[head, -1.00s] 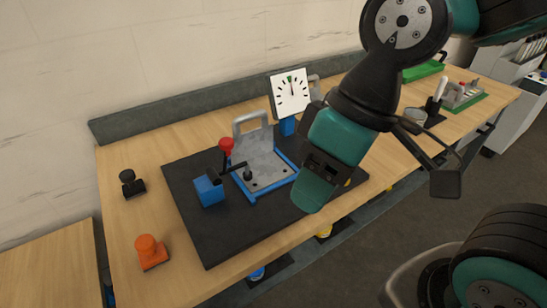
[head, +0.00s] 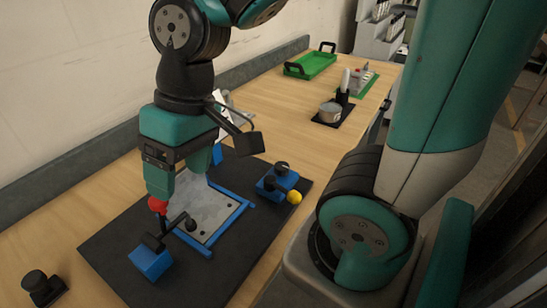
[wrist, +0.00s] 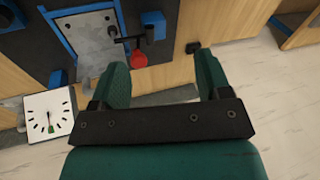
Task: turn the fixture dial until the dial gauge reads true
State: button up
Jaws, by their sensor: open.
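The dial gauge (wrist: 47,115) has a white face with black ticks and a green mark. In the wrist view it appears turned over, its needle near the green mark; the exact reading is too small to tell. In the head view my arm mostly hides it. My gripper (wrist: 163,75) is open and empty, and it also shows in the head view (head: 160,188) above the red-knobbed lever. The red knob (wrist: 138,58) appears between and beyond the fingers. A blue block (head: 277,180) with black knobs sits on the mat's right; I cannot tell which part is the dial.
A grey plate (head: 203,210) in a blue frame lies on the black mat (head: 215,275). The lever stands by a blue block (head: 150,262). A yellow ball (head: 294,197) is at the mat's edge.

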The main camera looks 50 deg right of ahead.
jog(key=w+d+f+m+h+p, duration=0.1)
jog(key=w+d+m, duration=0.25)
jog(key=d, duration=0.25)
jog(key=w+d+f+m+h, duration=0.1)
jog(key=w+d+m, duration=0.25)
jog(key=d, duration=0.25)
jog(key=m+h+p, duration=0.1)
jog(key=m, duration=0.9)
send_over(281, 165)
notch_tip(281, 165, down, 4)
jog(key=shift+g, duration=0.3)
notch_tip(281, 165, down, 17)
jog(key=shift+s+f+p, duration=0.1)
jog(key=shift+p, duration=1)
jog(key=c, duration=0.9)
